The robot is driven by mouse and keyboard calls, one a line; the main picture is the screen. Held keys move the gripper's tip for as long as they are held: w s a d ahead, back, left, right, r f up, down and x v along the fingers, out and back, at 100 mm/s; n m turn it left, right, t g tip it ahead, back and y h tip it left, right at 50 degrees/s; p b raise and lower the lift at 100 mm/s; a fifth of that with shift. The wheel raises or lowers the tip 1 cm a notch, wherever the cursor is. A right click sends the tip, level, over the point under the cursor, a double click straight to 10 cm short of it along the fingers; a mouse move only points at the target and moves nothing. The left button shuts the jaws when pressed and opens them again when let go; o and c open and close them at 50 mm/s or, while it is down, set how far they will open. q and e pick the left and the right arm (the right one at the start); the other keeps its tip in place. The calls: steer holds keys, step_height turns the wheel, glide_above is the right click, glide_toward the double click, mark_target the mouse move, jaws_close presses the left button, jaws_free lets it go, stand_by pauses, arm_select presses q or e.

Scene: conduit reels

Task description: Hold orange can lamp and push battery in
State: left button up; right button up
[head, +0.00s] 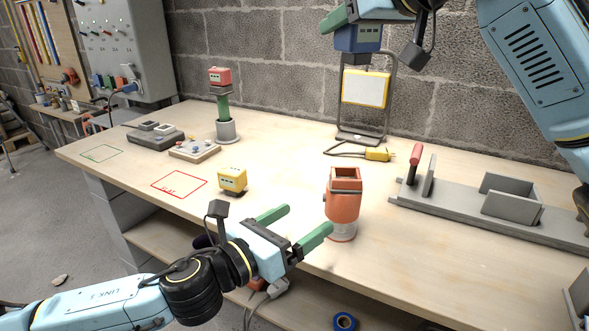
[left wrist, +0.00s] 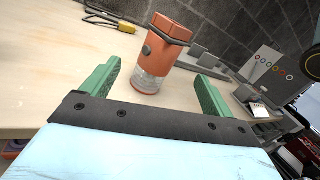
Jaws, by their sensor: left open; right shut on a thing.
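The orange can lamp (head: 343,200) stands upright on the workbench, with a square opening at its top and a clear lower part. My left gripper (head: 302,222) is open and empty just left of and in front of the lamp. In the left wrist view the lamp (left wrist: 161,55) stands ahead, between the lines of the two green fingers (left wrist: 157,85). My right gripper (head: 345,20) is high above the bench, shut on a blue battery (head: 358,38). The battery hangs above and apart from the lamp. The right gripper's far finger is partly out of frame.
A yellow battery (head: 232,179) stands left of the lamp, near a red-outlined square (head: 179,184). A framed work light (head: 365,90) stands behind. A grey fixture with a red handle (head: 415,163) lies right. A green lamp with a red battery (head: 222,105) stands at back left.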

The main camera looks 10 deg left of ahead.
mark_target(331, 207)
arm_select(q)
steer(key=w+d+m, duration=0.1)
steer(key=w+d, duration=0.1)
steer(key=w, duration=0.1)
steer(key=w+d+m, duration=0.1)
steer(key=w+d, duration=0.2)
steer(key=w+d+f+m, duration=0.1)
steer(key=w+d, duration=0.1)
steer(key=w, duration=0.1)
steer(key=shift+d+g, duration=0.2)
steer(key=shift+g, duration=0.1)
steer(key=shift+c, duration=0.5)
